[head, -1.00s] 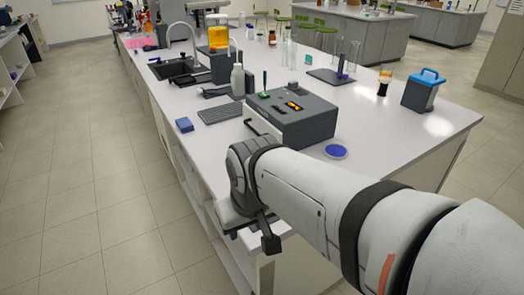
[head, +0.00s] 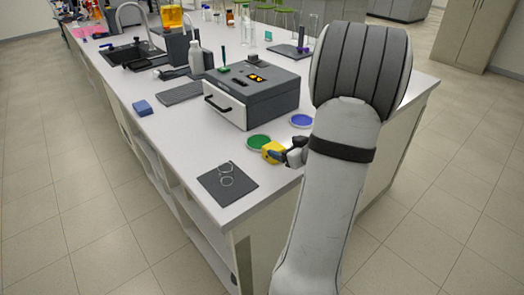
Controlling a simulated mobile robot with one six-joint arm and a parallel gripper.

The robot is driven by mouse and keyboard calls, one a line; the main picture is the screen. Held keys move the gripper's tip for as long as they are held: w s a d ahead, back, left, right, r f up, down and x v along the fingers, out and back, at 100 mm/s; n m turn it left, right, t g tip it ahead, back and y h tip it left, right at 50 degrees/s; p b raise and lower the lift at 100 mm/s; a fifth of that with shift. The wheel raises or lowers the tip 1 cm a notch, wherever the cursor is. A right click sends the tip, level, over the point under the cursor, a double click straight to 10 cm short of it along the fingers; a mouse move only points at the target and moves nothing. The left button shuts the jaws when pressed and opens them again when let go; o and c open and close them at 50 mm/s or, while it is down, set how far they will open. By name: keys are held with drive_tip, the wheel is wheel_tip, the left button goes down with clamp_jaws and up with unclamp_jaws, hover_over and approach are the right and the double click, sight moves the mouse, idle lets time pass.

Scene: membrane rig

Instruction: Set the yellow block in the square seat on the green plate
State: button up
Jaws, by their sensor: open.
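The yellow block (head: 271,150) is at the front right edge of the round green plate (head: 257,142) in the head view. It overlaps part of the plate, and I cannot tell whether it sits in the square seat, which I cannot make out. My gripper (head: 283,155) is small and dark, right beside the block on its right side. Its jaws are open, but whether the fingers touch the block is too small to tell.
A blue round plate (head: 301,121) lies behind and to the right. A grey box with a handle (head: 252,94) stands behind the green plate. A dark mat (head: 227,184) with glass rings lies in front left. A blue block (head: 142,108) is further left.

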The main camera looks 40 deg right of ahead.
sight(278, 149)
drive_tip(key=shift+s+d+f+t+y, duration=0.2)
drive_tip(key=shift+s+f+t+y, duration=0.2)
drive_tip(key=shift+s+f+y, duration=0.35)
drive_tip(key=x, duration=0.7)
drive_tip(key=shift+w+a+f, duration=0.1)
drive_tip(key=shift+w+a, duration=0.1)
drive_tip(key=c, duration=1.3)
